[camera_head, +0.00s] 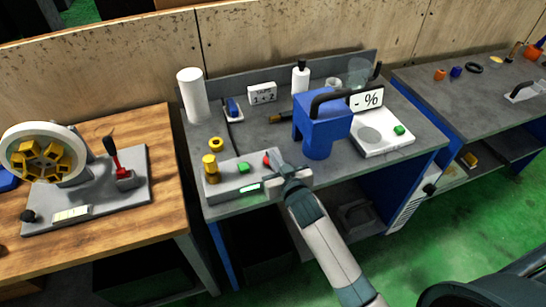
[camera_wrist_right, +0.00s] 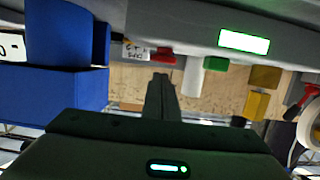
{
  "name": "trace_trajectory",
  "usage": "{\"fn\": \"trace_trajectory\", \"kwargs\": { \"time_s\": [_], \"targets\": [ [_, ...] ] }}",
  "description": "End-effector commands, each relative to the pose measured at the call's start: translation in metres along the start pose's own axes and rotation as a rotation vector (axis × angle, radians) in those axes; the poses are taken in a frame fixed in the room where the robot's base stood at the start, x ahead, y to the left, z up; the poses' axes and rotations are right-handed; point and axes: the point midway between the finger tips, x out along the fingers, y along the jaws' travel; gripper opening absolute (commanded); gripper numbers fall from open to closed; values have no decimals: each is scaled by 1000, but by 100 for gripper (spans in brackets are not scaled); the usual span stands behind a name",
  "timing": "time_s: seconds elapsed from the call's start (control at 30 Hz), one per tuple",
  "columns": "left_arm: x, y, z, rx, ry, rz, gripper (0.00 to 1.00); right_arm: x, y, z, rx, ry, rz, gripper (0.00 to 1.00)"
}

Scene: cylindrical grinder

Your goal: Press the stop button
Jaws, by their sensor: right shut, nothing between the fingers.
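A grey control box (camera_head: 226,187) lies at the front edge of the grey table. On it are a red button (camera_head: 267,160), a green button (camera_head: 243,167), a gold knob (camera_head: 210,168) and a lit display (camera_head: 249,188). My right gripper (camera_head: 277,161) is shut and empty, right beside the red button at the box's right end. In the right wrist view the closed fingertips (camera_wrist_right: 160,78) point at the red button (camera_wrist_right: 163,55); I cannot tell whether they touch it. The green button (camera_wrist_right: 215,64) is to its right there. My left gripper is not in view.
A blue block-shaped device (camera_head: 317,135) with a black handle stands just behind and right of my right gripper. A white scale (camera_head: 381,138) is beyond it. A white cylinder (camera_head: 193,95) stands at the back left. A wooden table (camera_head: 150,215) with a gauge-like fixture is on the left.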

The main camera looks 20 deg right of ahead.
Motion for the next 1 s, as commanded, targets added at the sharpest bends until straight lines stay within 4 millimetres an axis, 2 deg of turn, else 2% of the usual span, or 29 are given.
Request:
{"fn": "trace_trajectory", "kwargs": {
  "time_s": [0.2, 0.53, 0.73, 1.0],
  "targets": [
    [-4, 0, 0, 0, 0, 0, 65, 2, 0, 11, 1, 0, -1, 0],
    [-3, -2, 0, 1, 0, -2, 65, 2, 0, 13, 1, 0, -1, 0],
    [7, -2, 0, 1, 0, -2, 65, 8, 0, 34, 2, -3, 0, 0],
    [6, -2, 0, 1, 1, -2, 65, 7, 0, 39, 0, -14, 1, 0]
  ]
}}
